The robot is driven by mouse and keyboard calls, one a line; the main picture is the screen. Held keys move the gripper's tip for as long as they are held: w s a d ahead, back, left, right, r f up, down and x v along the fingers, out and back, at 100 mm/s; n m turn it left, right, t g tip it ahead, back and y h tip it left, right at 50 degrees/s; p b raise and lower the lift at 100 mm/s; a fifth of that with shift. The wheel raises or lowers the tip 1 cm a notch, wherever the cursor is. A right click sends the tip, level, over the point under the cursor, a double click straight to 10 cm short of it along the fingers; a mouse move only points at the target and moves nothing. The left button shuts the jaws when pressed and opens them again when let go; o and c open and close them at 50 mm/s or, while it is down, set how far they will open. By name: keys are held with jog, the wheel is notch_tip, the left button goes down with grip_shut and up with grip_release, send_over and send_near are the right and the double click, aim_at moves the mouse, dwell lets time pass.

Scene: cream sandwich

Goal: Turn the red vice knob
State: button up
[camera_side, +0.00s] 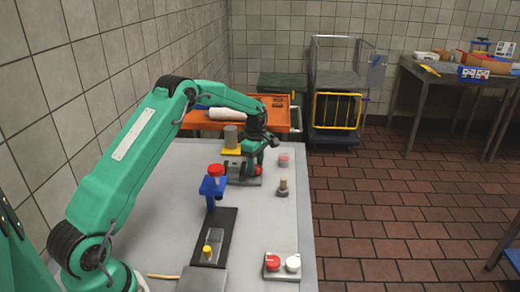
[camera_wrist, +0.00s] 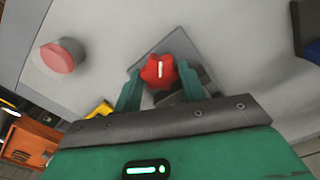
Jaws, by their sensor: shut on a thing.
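The red vice knob (camera_wrist: 159,70) is star-shaped, with a white line on its top. In the wrist view it sits between my two green fingers, above a grey metal base (camera_wrist: 181,48). My gripper (camera_wrist: 161,77) is shut on the knob, with a finger on each side. In the side view, my gripper (camera_side: 257,165) is low over the far part of the table, and a little red of the knob (camera_side: 258,171) shows by the fingers. Much of the vice is hidden behind my gripper there.
A pale red-topped cylinder (camera_side: 283,160) stands right of my gripper and also shows in the wrist view (camera_wrist: 60,56). A small peg (camera_side: 283,188) stands nearer. A blue stand (camera_side: 211,188) with a red top is at left. A plate (camera_side: 282,275) holds red and white caps.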

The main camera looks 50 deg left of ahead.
aim_at(256, 167)
jog(key=shift+m, duration=1)
jog(key=o, duration=1)
jog(key=shift+r, duration=0.15)
notch_tip(256, 167, up, 7)
jog(key=shift+r, duration=0.3)
